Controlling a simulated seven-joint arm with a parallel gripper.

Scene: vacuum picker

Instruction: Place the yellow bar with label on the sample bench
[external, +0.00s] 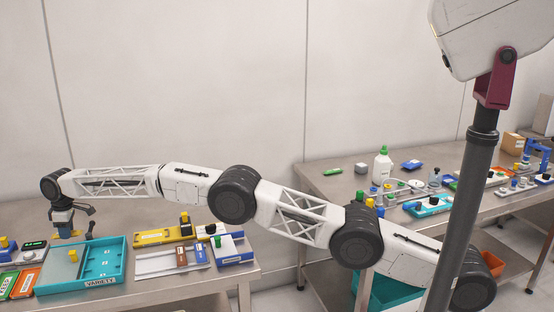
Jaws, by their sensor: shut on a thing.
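My gripper (65,226) is at the far left end of my arm, low above the back edge of the teal tray. It points down and is shut on a yellow piece (70,235), which looks like the yellow bar. Only a small part of the piece shows, and its label cannot be made out. The teal tray (110,278), marked VARIETY, stands on the left steel bench (180,288). Another steel bench (318,180) stands at the right. I cannot tell which one is the sample bench.
Right of the teal tray are a long yellow holder (152,238), a grey rack (155,264) and a blue-and-white holder (232,250). Green and orange boxes (25,282) stand at the left. The right bench carries a white bottle (382,165) and several small items.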

